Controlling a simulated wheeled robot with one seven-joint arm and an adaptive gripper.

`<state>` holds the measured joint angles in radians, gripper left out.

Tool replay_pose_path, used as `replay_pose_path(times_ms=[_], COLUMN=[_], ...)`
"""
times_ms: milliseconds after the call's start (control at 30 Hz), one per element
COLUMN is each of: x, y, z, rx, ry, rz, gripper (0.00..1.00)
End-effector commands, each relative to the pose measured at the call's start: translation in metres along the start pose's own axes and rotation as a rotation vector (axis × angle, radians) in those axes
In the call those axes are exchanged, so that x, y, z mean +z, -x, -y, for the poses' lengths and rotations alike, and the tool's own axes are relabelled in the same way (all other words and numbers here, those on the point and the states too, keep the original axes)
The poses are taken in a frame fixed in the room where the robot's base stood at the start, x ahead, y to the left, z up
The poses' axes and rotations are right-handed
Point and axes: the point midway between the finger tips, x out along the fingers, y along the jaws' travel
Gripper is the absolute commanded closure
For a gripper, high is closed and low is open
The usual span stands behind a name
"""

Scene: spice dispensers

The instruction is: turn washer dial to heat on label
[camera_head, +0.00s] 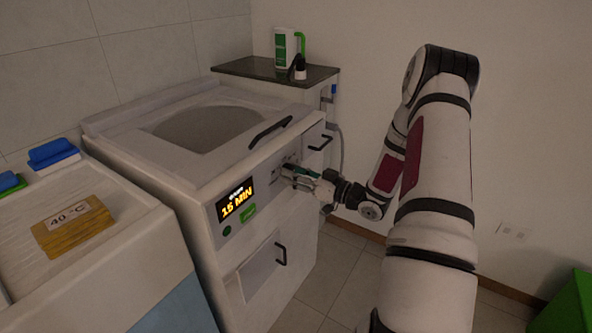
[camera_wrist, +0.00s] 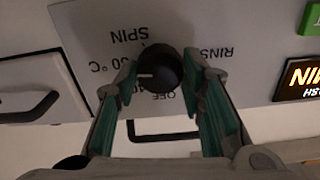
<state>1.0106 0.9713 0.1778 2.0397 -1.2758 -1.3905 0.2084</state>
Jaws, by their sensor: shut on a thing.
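The washer dial (camera_wrist: 162,68) is a round black knob in the middle of the wrist view. A thin pale mark on it points left in that view, toward a label ending in "0 °C". Upside-down labels SPIN (camera_wrist: 129,35), RINSE (camera_wrist: 213,52) and OFF (camera_wrist: 163,95) surround it, partly covered by knob and fingers. No label reading "heat on" can be made out. My gripper (camera_wrist: 164,76) has its green-padded fingers on both sides of the dial, shut on it. In the head view my gripper (camera_head: 298,178) is at the washer's front panel and hides the dial.
The white washer (camera_head: 190,175) has a lit display (camera_head: 237,204) reading "15 MIN" and a green button (camera_head: 248,211) left of my gripper. Black handles are above (camera_head: 270,131) and below (camera_head: 281,255) it. A dark shelf (camera_head: 250,70) holds bottles. Floor (camera_head: 345,265) is clear.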

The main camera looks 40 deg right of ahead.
Motion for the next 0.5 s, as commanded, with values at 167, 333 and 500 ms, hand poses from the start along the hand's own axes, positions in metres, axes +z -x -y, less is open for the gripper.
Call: replay_pose_path(times_ms=[167,333,500], x=[0.0010,0.0015,0.0017], y=[0.0010,0.0009,0.0008], z=[0.0001,0.0000,-0.0001], rx=[0.001,0.001,0.001], ry=[-0.043,-0.056,-0.057], rz=[0.003,0.003,0.004], gripper=[0.92,0.92,0.92])
